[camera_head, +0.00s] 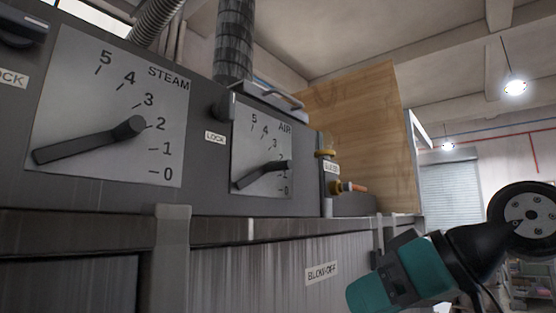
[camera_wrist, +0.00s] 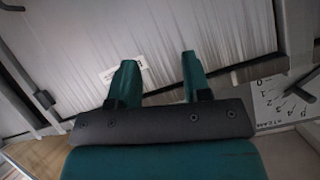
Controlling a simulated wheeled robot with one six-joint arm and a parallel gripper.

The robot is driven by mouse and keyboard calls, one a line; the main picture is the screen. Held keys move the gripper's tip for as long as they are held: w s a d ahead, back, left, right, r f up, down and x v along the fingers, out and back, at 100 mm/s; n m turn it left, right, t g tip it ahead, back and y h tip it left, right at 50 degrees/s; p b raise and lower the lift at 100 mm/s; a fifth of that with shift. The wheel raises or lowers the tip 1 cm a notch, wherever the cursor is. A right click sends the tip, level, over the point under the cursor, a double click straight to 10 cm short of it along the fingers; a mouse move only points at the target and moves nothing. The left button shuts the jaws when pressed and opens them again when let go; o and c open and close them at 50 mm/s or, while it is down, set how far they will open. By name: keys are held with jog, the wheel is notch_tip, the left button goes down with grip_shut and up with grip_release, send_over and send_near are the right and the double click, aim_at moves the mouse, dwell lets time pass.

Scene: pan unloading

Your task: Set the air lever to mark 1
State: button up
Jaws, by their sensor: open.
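The air dial is a pale plate (camera_head: 250,133) marked 0 to 5 on the dark panel in the head view. Its dark air lever (camera_head: 258,176) slopes up to the right, and its knob end lies at about mark 2, partly covering that number. My gripper (camera_wrist: 157,58) is open and empty in the wrist view, its two teal fingers in front of the grey panel below the dials. In the head view my teal wrist parts are at the lower right, apart from the air lever. The air dial is not clearly seen in the wrist view.
The larger steam dial (camera_head: 90,90) has its own lever (camera_head: 90,142) near mark 2; a dial reading steam (camera_wrist: 280,103) shows at the wrist view's right. A brass valve (camera_head: 334,186) stands right of the air dial. A ledge (camera_head: 225,232) runs below the dials.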

notch_tip(320, 180, up, 19)
jog(key=w+d+n+t+y+p, duration=0.1)
jog(key=w+d+n+t+y, duration=0.1)
jog(key=w+t+y, duration=0.15)
jog(key=p, duration=0.8)
send_near(268, 168)
jog(key=shift+y, duration=0.45)
jog(key=x, duration=0.4)
jog(key=w+x, duration=0.1)
jog(key=x, duration=0.2)
jog(key=shift+d+f, duration=0.1)
jog(key=shift+d, duration=0.15)
jog(key=shift+w+a+f, duration=0.1)
jog(key=shift+w+a, duration=0.1)
jog(key=shift+a, duration=0.1)
jog(key=shift+c, duration=0.2)
grip_shut()
